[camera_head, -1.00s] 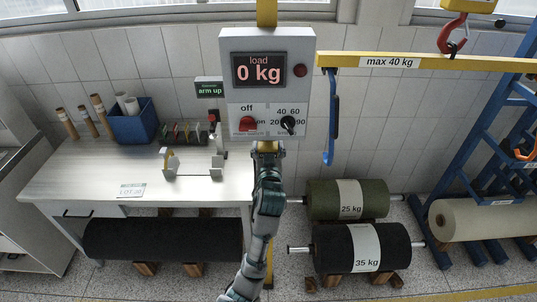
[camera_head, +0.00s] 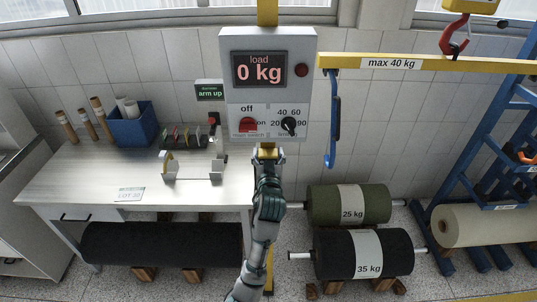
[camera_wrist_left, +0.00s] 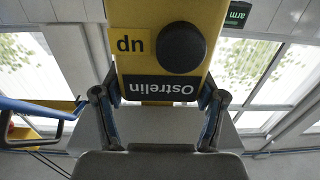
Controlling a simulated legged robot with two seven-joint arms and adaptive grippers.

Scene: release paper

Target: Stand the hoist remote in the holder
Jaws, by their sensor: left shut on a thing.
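The hoist remote is yellow with a round black button and a black Ostrelin label, upside down in the left wrist view (camera_wrist_left: 143,20). My left gripper (camera_wrist_left: 160,112) is shut on it, with one finger at each side. In the head view my left gripper (camera_head: 268,158) is below the grey load box, in front of the wall, and mostly hides the remote. A grey metal bracket with two uprights (camera_head: 195,178) stands on the bench to its left. I cannot tell whether this is the holder. My right gripper is not in view.
The load box (camera_head: 268,107) reads 0 kg. The bench (camera_head: 90,185) carries a blue bin (camera_head: 132,128) and several cardboard tubes. Heavy rolls (camera_head: 365,252) lie on the floor at right. A yellow beam (camera_head: 440,64) and blue rack (camera_head: 490,150) are farther right.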

